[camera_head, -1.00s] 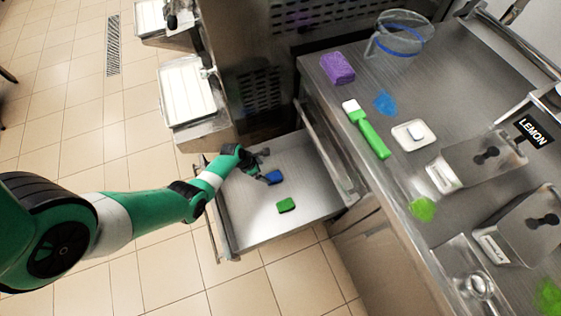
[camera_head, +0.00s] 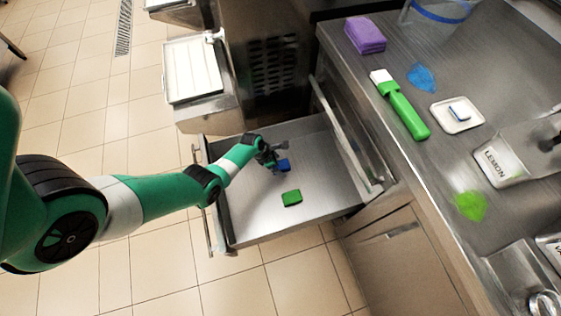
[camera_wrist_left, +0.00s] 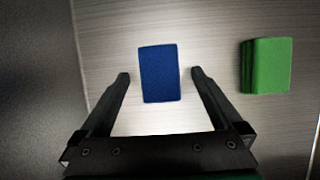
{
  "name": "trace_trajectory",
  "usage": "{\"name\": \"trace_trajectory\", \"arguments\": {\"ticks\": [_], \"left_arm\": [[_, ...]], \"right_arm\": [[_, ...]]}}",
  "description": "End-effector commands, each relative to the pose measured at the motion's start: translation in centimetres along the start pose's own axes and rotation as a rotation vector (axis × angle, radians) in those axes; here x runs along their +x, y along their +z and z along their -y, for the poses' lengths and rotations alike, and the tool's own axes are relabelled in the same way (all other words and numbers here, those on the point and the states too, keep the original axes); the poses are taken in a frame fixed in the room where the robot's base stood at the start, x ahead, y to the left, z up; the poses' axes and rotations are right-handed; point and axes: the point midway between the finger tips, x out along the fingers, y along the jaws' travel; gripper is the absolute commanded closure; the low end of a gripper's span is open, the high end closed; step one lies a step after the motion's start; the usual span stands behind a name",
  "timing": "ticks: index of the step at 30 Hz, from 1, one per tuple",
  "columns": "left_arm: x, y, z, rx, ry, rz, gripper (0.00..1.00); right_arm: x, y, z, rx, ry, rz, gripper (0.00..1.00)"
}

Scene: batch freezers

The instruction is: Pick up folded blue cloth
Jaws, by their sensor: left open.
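The folded blue cloth (camera_head: 283,164) lies in the open drawer (camera_head: 250,219). It also shows as a dark blue rectangle in the left wrist view (camera_wrist_left: 160,73), lying flat on the metal bottom. My left gripper (camera_head: 272,161) reaches down into the drawer beside the cloth. In the left wrist view the two fingers (camera_wrist_left: 160,77) are apart, one on each side of the cloth's lower part, with a gap on both sides. Nothing is held. My right gripper is in neither view.
A folded green cloth (camera_head: 292,198) lies in the same drawer, right of the blue one in the wrist view. The counter holds a purple folded cloth (camera_head: 366,35), a green-handled brush (camera_head: 407,115) and a white dish (camera_head: 470,121). The drawer walls surround the gripper.

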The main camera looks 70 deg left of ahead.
Motion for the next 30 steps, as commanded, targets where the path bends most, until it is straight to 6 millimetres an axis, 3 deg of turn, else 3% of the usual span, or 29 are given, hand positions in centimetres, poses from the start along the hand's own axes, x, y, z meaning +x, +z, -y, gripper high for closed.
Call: {"name": "trace_trajectory", "arguments": {"ticks": [1,8,23,30], "left_arm": [[0.78,-0.12,0.01,0.001,0.000,0.000,0.00],[0.45,0.05,0.01,0.000,0.000,0.000,0.00],[0.46,0.03,0.01,-0.001,0.000,0.000,0.90],[0.38,0.06,0.00,-0.001,0.000,0.000,0.91]], "right_arm": [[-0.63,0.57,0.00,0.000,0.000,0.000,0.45],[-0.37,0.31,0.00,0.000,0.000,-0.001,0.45],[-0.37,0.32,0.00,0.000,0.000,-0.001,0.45],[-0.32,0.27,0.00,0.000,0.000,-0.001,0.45]]}}
